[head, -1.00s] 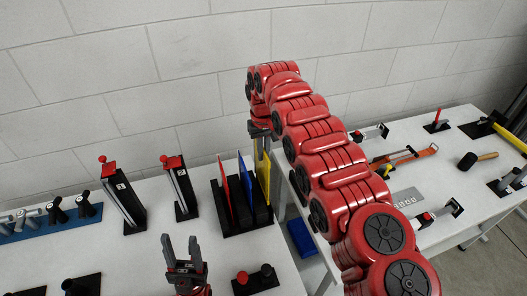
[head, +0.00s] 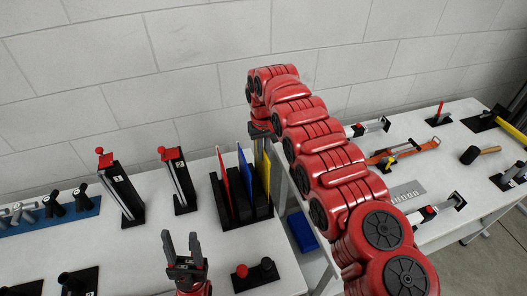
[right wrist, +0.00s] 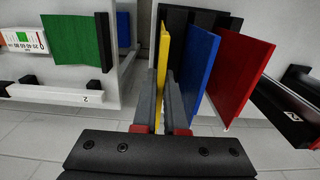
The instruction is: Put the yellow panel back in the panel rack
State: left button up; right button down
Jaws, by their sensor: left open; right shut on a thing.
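The yellow panel (head: 264,168) stands upright at the right end of the black panel rack (head: 226,222). My right gripper (head: 259,135) is shut on its upper edge. The right wrist view shows the yellow panel (right wrist: 163,60) between the two fingers (right wrist: 160,108), beside the blue panel (right wrist: 199,70). Whether its lower edge is fully seated in a slot is hidden. The blue panel (head: 245,172) and red panel (head: 223,178) stand in the rack to its left. My left gripper (head: 182,248) is open and empty, in front of the rack to the left.
Two black holders with red tops (head: 178,180) (head: 120,185) stand left of the rack. A base with a red and a black knob (head: 256,273) lies in front. A blue bin (head: 302,231) is low in the gap between tables. My right arm crosses the right table.

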jog(key=shift+f+b, duration=0.7)
jog(key=shift+f, duration=0.7)
jog(key=c, duration=1.4)
grip_release()
jog(key=shift+f, duration=0.1)
jog(key=o, duration=0.5)
